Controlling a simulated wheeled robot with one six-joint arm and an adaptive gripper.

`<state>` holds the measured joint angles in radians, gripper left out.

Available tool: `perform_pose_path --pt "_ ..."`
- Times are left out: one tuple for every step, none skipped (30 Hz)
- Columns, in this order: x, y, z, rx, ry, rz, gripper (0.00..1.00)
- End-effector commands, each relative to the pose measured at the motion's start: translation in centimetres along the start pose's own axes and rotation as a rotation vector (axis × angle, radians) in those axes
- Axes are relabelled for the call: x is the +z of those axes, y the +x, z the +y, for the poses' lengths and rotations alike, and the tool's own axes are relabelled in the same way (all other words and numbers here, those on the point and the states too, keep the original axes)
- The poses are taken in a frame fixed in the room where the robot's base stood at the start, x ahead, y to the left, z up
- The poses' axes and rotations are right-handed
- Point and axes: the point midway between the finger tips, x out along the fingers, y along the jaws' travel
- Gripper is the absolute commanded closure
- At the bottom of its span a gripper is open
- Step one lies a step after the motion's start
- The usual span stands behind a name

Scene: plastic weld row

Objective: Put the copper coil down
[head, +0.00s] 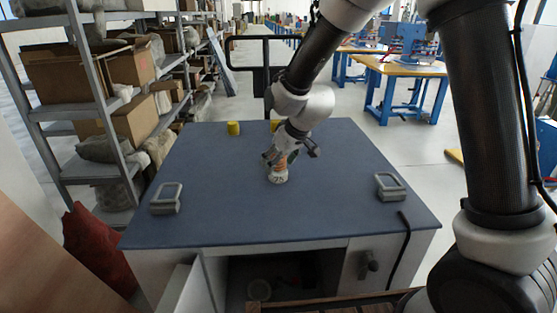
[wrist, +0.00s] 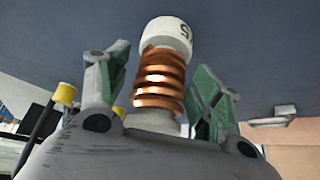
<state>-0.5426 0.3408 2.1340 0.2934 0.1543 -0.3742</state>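The copper coil (head: 281,162) stands on the blue tabletop (head: 225,215) near its middle. Its white end, with dark marking, is down at the surface. The wrist view shows its copper turns (wrist: 158,82) between the two green-padded fingers. My gripper (head: 287,155) reaches down around the coil from above and behind. In the wrist view my gripper (wrist: 162,65) has a finger on each side of the coil, with slim gaps visible between pads and coil. The fingers look open. Whether any part of them still touches the coil is hard to see.
Grey frame-shaped holders stand at the table's left (head: 166,198) and right (head: 390,187). A yellow cylinder (head: 233,128) stands at the back, and another yellow piece (head: 275,124) is partly hidden behind my arm. Loaded shelves (head: 100,110) line the left. The tabletop around the coil is clear.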

Motion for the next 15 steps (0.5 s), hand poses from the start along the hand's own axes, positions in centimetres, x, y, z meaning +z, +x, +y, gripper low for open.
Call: perform_pose_path --pt "0.0 0.0 0.0 0.000 0.000 0.000 0.35" --pt "0.0 0.0 0.0 0.000 0.000 0.000 0.35" --pt "0.0 0.0 0.0 0.000 0.000 0.000 0.35" --pt "0.0 0.0 0.0 0.000 0.000 0.000 0.35" --pt "0.0 -0.1 0.0 0.000 0.000 0.000 0.35" --pt "-0.1 -0.2 0.0 0.000 -0.001 0.001 0.35" --pt "-0.2 -0.3 0.0 0.000 -0.002 0.001 0.35" --pt "-0.2 -0.6 0.0 0.000 -0.002 0.002 0.35" --pt "-0.2 -1.1 0.0 0.000 -0.001 0.002 0.35" --pt "-0.2 -1.5 0.0 0.000 -0.001 0.002 0.35" --pt "-0.2 -2.0 0.0 0.000 -0.001 0.004 0.35" --pt "-0.2 -2.8 0.0 0.000 -0.002 0.004 0.35" --pt "-0.2 -3.5 0.0 0.000 -0.001 0.004 0.35" --pt "-0.3 -4.2 0.0 0.001 -0.002 0.005 0.35" --pt "-0.3 -5.2 0.0 0.000 -0.001 0.005 0.35"
